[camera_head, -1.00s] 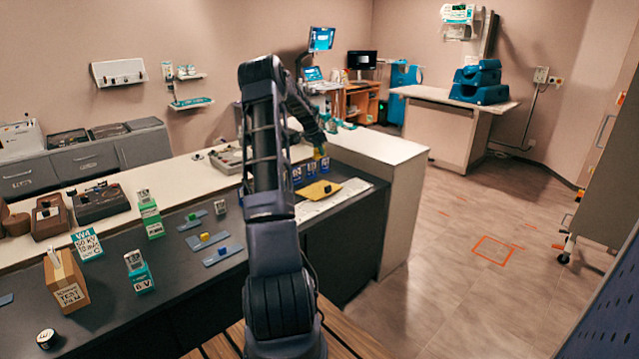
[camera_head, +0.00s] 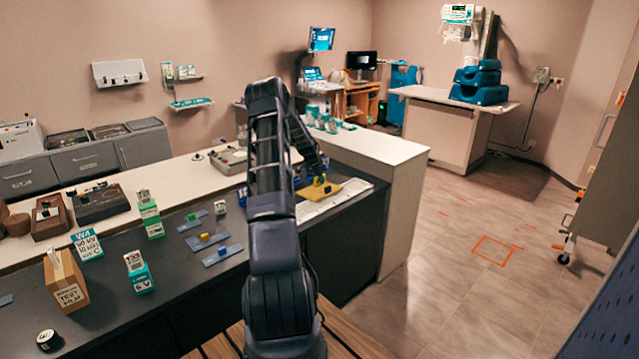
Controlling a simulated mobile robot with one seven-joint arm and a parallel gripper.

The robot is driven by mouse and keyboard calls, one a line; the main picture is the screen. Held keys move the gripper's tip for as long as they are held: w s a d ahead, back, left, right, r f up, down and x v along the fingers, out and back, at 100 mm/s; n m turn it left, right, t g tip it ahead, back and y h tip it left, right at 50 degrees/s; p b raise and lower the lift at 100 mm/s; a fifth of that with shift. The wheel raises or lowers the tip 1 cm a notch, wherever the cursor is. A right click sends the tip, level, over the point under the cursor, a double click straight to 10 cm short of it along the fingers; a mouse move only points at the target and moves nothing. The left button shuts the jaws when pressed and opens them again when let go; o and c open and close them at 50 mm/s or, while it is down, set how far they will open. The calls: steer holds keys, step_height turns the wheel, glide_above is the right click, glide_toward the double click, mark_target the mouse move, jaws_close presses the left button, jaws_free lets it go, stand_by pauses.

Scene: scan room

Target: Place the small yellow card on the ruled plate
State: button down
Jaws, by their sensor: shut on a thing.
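The small yellow card (camera_head: 349,189) is a flat yellow piece low over or on the right end of the dark counter. The white ruled plate (camera_head: 345,202) lies along the counter's front edge, just beside and below the card in the picture. I cannot tell whether the card touches it.
Blue plates with small blocks (camera_head: 208,241) lie left of my arm. A green-white box (camera_head: 139,272) and a test film box (camera_head: 66,281) stand further left. A white-topped counter (camera_head: 380,149) rises behind the card. Floor on the right is open.

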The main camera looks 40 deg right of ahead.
steer(key=shift+f, duration=0.8)
steer(key=shift+f, duration=0.45)
steer(key=c, duration=1.4)
jaws_free()
steer(key=shift+r, duration=0.1)
